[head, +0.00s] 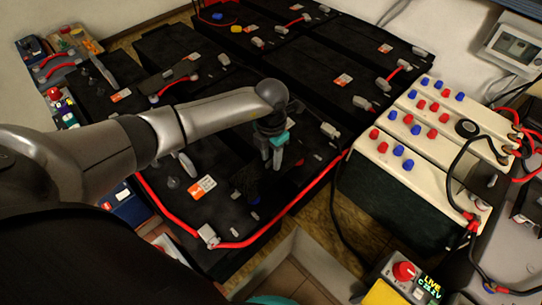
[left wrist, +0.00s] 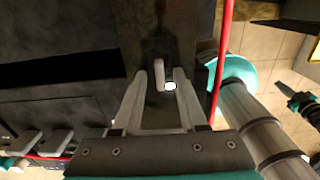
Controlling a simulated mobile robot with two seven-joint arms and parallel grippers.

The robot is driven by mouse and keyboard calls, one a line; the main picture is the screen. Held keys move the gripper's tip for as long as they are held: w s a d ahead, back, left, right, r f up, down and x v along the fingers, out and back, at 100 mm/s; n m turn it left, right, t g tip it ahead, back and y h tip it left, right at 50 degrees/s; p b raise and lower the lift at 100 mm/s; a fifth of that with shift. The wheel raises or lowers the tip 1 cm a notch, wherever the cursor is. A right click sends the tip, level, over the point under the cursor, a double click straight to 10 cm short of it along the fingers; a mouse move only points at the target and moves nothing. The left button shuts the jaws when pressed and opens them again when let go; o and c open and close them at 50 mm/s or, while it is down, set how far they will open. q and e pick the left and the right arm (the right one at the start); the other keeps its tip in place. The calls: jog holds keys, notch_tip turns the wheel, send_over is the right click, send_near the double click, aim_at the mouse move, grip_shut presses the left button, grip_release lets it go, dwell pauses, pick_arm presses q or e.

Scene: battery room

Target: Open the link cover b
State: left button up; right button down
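A dark, narrow cover (head: 246,184) lies on the near black battery in the head view. It seems to be link cover b, but I cannot read a label. My left gripper (head: 274,158) points down just above and beside it. In the left wrist view the cover shows as a dark brown strip (left wrist: 150,28). A small grey handle (left wrist: 159,74) with a bright end stands between the parted fingers of the left gripper (left wrist: 162,98). I see no clear grip on the handle. A dark and teal shape (left wrist: 301,104) at the right edge may be my right gripper; its fingers are unclear.
A red cable (head: 250,242) runs along the near battery's edge. A white terminal box (head: 405,168) with red and blue knobs stands to the right. A meter with a red knob (head: 404,271) sits at the lower right. Several black batteries (head: 325,70) fill the back.

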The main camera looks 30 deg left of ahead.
pick_arm(q)
grip_shut()
dwell(1.2)
